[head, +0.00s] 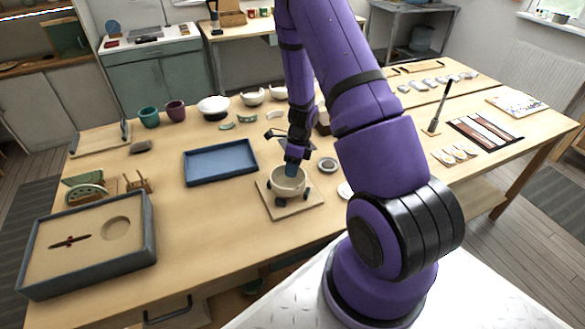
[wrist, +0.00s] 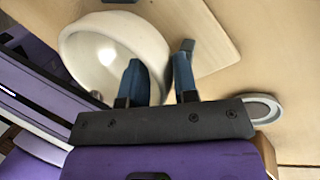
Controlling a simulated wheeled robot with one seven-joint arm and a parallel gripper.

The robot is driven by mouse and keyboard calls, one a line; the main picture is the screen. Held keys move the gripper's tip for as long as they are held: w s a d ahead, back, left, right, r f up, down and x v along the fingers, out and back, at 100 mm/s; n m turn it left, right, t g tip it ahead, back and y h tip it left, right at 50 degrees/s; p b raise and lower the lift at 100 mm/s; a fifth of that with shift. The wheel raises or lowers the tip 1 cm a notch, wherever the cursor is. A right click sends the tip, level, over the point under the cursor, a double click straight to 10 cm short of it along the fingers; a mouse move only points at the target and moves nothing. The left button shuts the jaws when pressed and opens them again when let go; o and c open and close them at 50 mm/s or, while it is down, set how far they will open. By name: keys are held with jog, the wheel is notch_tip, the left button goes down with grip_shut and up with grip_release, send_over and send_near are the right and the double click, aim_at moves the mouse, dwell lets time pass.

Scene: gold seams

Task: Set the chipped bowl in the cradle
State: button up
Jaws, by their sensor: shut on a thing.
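The cream bowl (head: 287,185) is upright at the cradle, a square wooden board (head: 292,211) with dark posts around the bowl's lower side. My gripper (head: 292,171) points down at the bowl's far rim and is shut on its wall. In the wrist view, the bowl (wrist: 92,52) shows one blue finger of my gripper (wrist: 160,78) inside it and the other outside. The cradle's board (wrist: 212,45) shows beyond the fingers. I cannot tell whether the bowl rests fully on the cradle. No chip is clearly visible.
A blue tray (head: 220,178) lies left of the cradle. A small grey dish (head: 328,165) is close on its right. A dark-rimmed box (head: 125,262) stands at the front left. Several bowls and cups line the back. The table in front of the cradle is clear.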

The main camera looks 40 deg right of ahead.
jog(key=o, duration=0.9)
jog(key=shift+o, duration=0.2)
jog(key=shift+c, duration=0.3)
jog(key=shift+d, duration=0.1)
jog(key=c, duration=0.3)
jog(key=shift+o, duration=0.4)
jog(key=shift+r, duration=0.1)
jog(key=o, duration=0.3)
jog(key=shift+r, duration=0.1)
jog(key=shift+o, duration=0.2)
jog(key=shift+r, duration=2.8)
